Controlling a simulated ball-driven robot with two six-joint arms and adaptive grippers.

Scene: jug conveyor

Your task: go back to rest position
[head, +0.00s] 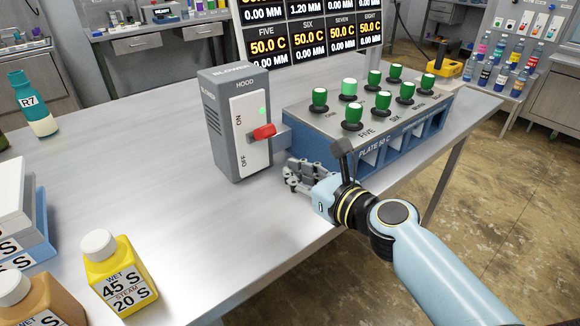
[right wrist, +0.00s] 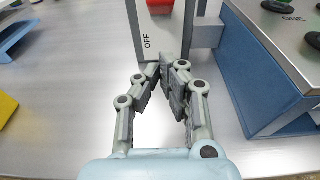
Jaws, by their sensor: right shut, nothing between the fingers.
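My right gripper (head: 291,172) is shut and empty, low over the metal table in the head view, just in front of the blower switch box (head: 225,128) and the blue plate unit. In the right wrist view the right gripper's fingertips (right wrist: 166,62) meet in front of the lower part of the box, near the word OFF. I cannot tell if they touch it. The box's red lever (head: 264,132) sticks out to the right, about mid-height of its panel, and a green light shows near ON. My left gripper is not in view.
The blue plate unit (head: 300,135) with several green knobs stands right of the box. A yellow bottle (head: 118,275), a brown bottle (head: 38,302) and a teal R7 bottle (head: 34,104) stand at the left. The table's middle (head: 140,170) is clear.

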